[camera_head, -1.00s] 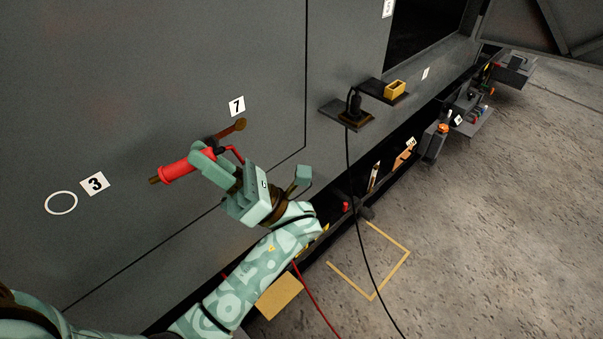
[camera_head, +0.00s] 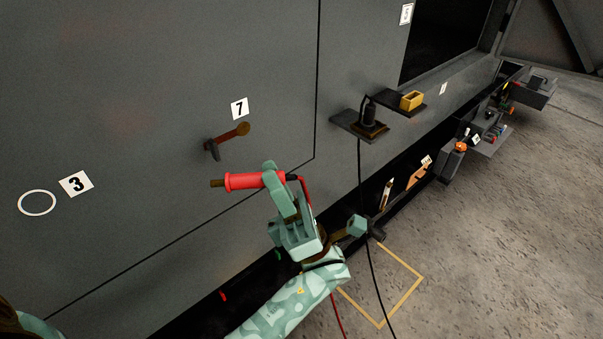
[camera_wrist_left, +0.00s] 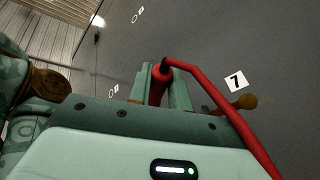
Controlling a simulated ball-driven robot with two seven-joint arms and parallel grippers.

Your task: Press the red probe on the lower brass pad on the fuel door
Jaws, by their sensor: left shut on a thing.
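My left gripper (camera_head: 277,184) is shut on the red probe (camera_head: 243,181), holding it nearly level with its brass tip pointing left. The probe is in front of the dark grey wall panel, apart from the bracket. In the left wrist view the red probe (camera_wrist_left: 160,88) stands between the fingers, and its red lead (camera_wrist_left: 215,95) runs down to the right. A dark bracket with a brown round-ended arm (camera_head: 228,138) is on the panel below label 7 (camera_head: 239,108). I cannot tell which part is the fuel door, and no lower brass pad is clearly recognisable.
A white ring (camera_head: 37,202) and label 3 (camera_head: 76,183) are at left on the panel. Two small shelves hold a black plug (camera_head: 369,116) and a yellow box (camera_head: 411,101); a black cable hangs down. A low ledge with tools runs along the wall.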

